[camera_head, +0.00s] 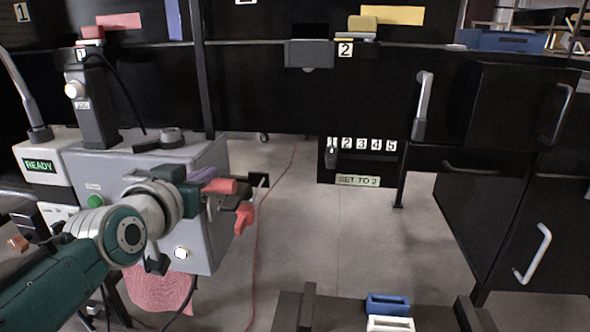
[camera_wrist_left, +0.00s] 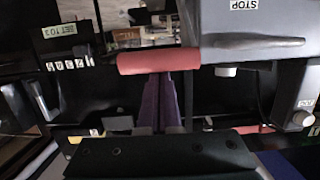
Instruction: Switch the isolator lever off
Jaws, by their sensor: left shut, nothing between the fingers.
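The grey box (camera_head: 150,215) stands at the left in the head view. Red grips of a lever (camera_head: 243,218) stick out at its right side, near a black bracket. In the left wrist view a red bar-shaped grip (camera_wrist_left: 158,61) lies across, just beyond my fingertips. My left gripper (camera_head: 212,178) is at the box's right side, close to the red grips. Its purple fingers (camera_wrist_left: 158,82) are shut together with nothing between them. I cannot tell whether they touch the red grip. My gripper body hides part of the box. My right gripper is not in view.
A READY display (camera_head: 39,166) and green button (camera_head: 95,201) are on the left units. A "SET TO 3" sign (camera_head: 357,180) hangs under a numbered selector. Dark cabinets (camera_head: 520,110) with handles stand right. Blue (camera_head: 388,304) and white bins sit at the bottom.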

